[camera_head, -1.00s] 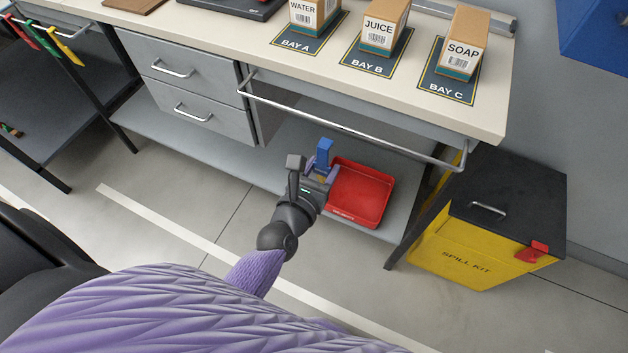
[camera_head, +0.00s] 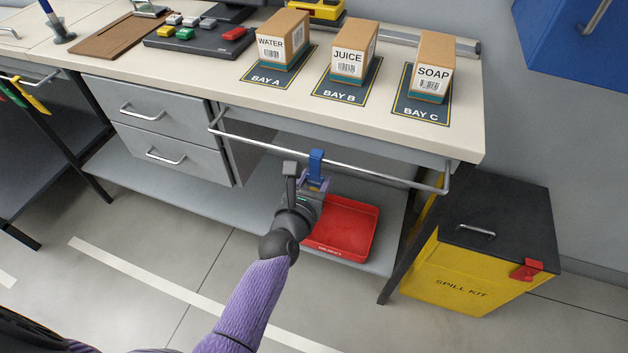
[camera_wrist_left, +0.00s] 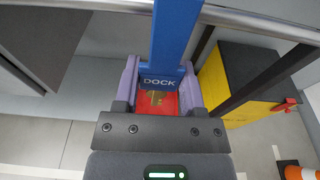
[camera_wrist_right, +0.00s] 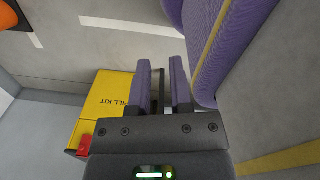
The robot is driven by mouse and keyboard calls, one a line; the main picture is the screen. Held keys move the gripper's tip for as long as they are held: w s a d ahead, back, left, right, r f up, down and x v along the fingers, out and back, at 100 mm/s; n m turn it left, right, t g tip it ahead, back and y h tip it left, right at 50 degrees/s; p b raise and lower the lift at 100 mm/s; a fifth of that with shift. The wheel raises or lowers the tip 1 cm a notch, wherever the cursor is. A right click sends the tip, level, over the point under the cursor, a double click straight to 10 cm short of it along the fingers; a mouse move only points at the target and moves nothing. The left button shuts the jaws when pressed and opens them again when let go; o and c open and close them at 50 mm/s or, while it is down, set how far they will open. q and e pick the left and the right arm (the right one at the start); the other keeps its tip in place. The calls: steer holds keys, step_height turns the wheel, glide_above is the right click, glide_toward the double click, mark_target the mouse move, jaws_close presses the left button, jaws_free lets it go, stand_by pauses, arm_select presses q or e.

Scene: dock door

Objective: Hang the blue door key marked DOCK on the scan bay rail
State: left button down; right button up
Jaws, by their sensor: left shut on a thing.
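The blue DOCK key tag (camera_wrist_left: 164,75) is upright between the fingers of my left gripper (camera_wrist_left: 160,90), which is shut on it. In the head view the blue tag top (camera_head: 316,160) overlaps the scan bay rail (camera_head: 380,172), a metal bar along the bench front. In the left wrist view the tag crosses in front of the rail (camera_wrist_left: 255,22). I cannot tell whether they touch. My left gripper (camera_head: 314,182) is just below the rail. My right gripper (camera_wrist_right: 160,85) is slightly open and empty, seen only in its wrist view.
A red tray (camera_head: 345,228) sits on the lower shelf behind my left gripper. A yellow spill kit bin (camera_head: 455,275) stands right of the bench. Drawers (camera_head: 165,135) are left of the rail.

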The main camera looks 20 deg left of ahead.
arm_select(q)
steer(key=shift+c, duration=1.3)
jaws_free()
steer(key=shift+o, duration=0.8)
